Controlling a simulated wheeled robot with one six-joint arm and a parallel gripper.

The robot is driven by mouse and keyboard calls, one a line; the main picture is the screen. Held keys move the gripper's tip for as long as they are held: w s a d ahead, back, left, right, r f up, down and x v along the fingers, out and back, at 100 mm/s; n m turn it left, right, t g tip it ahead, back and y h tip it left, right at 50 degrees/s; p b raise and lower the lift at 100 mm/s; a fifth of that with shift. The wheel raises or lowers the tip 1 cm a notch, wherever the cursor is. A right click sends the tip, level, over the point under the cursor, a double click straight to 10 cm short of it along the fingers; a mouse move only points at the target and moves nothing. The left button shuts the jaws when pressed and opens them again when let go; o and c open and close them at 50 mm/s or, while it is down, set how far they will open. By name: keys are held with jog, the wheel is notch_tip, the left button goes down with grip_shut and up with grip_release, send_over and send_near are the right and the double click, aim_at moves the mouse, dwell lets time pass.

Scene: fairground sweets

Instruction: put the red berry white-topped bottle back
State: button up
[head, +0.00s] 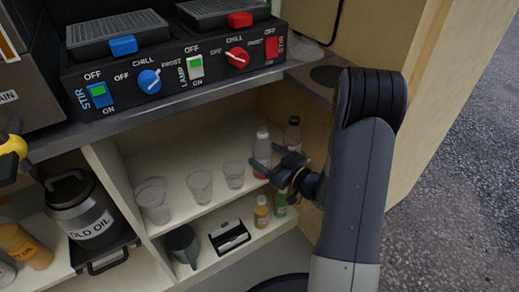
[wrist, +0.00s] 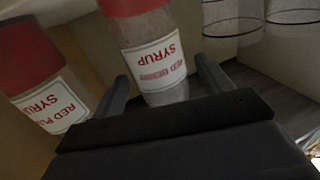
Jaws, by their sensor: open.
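The red berry bottle (head: 262,150) has a white top and red syrup and stands upright on the upper shelf in the head view. In the wrist view, which is upside down, its label (wrist: 158,63) reads red berry syrup. My gripper (head: 268,170) is open, with its two fingers (wrist: 163,85) on either side of this bottle. I cannot tell whether they touch it. The bottle's top is hidden behind the gripper in the wrist view.
Several clear cups (head: 199,186) stand left of the bottles on the upper shelf. The lower shelf holds a yellow bottle (head: 261,212), a green bottle (head: 280,205), a dark cup (head: 183,245) and a black-and-white box (head: 230,238). A counter with switches (head: 170,75) overhangs the shelf.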

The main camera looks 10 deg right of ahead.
jog(key=p+v, duration=0.1)
jog(key=v, duration=0.7)
jog(key=shift+s, duration=0.15)
